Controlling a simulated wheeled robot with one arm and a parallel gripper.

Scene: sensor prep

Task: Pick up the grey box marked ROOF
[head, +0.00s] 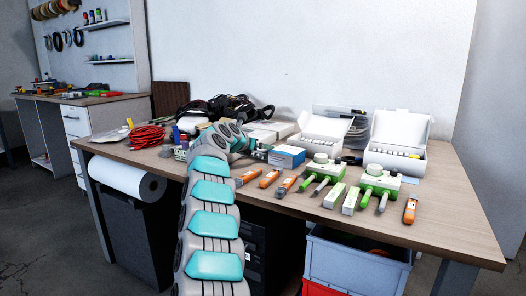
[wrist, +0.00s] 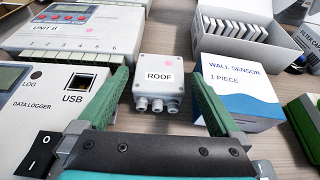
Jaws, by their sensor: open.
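The grey box marked ROOF (wrist: 158,92) sits on the wooden table in the middle of the wrist view, with three round cable glands on its near side and a pink dot on top. My gripper (wrist: 158,74) is open, with one green finger on each side of the box in the picture. Gaps show between the fingers and the box.
The data logger (wrist: 50,108) is close left of my left finger, with Unit B (wrist: 75,32) behind it. The WALL SENSOR carton (wrist: 238,92) is close to my right finger. An open white box (wrist: 240,30) stands behind. Orange-handled tools (head: 270,178) lie near the table front.

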